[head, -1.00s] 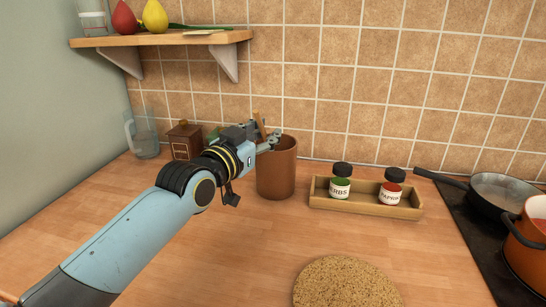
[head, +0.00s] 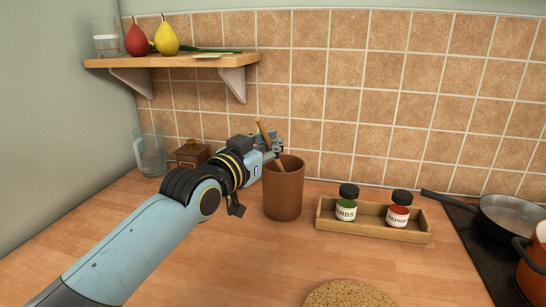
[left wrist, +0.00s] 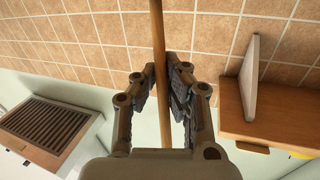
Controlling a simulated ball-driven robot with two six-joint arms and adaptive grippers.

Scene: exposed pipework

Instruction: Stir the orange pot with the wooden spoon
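The wooden spoon (head: 265,134) leans in a brown cylindrical crock (head: 284,192), its handle rising above the rim and its lower end hidden inside. My left gripper (head: 275,148) is at the handle, just above the crock's rim. In the left wrist view the handle (left wrist: 158,30) runs between the two fingers, whose tips close on it from both sides. The orange pot (head: 532,272) is on the black hob at the right edge, cut off by the frame. My right gripper is not in view.
A wooden tray (head: 375,228) with herb (head: 347,208) and paprika (head: 398,214) jars stands right of the crock. A grey pan (head: 510,215) sits behind the pot. A cork mat (head: 350,295) lies in front. A shelf (head: 190,61) hangs above left.

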